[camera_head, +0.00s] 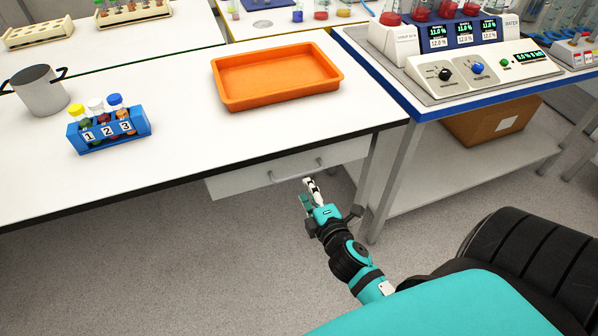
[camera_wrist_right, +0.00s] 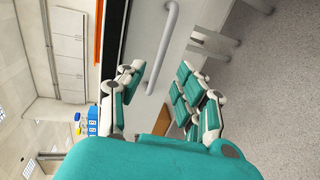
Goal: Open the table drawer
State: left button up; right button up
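The white table drawer (camera_head: 240,181) is under the front edge of the white table (camera_head: 170,150) and looks closed. Its grey bar handle (camera_head: 297,173) is on the drawer front. My right gripper (camera_head: 308,192) is just in front of and below the handle, apart from it. In the right wrist view, the fingers of my right gripper (camera_wrist_right: 163,90) are spread wide with nothing between them. The handle (camera_wrist_right: 164,48) lies ahead of them, roughly in line with the gap, on the drawer front (camera_wrist_right: 185,45). My left gripper is not in view.
An orange tray (camera_head: 222,92), a blue rack (camera_head: 140,122) with capped samples numbered 1 to 3, and a metal pot (camera_head: 40,92) stand on the table. A blue-edged bench (camera_head: 440,108) with instruments is at right, a cardboard box (camera_head: 475,125) beneath. The floor before the drawer is clear.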

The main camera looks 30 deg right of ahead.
aim_at(299, 175)
jog(key=x, duration=0.7)
jog(key=shift+w+f, duration=0.15)
jog(key=shift+w, duration=0.2)
jog(key=shift+c, duration=0.4)
grip_shut()
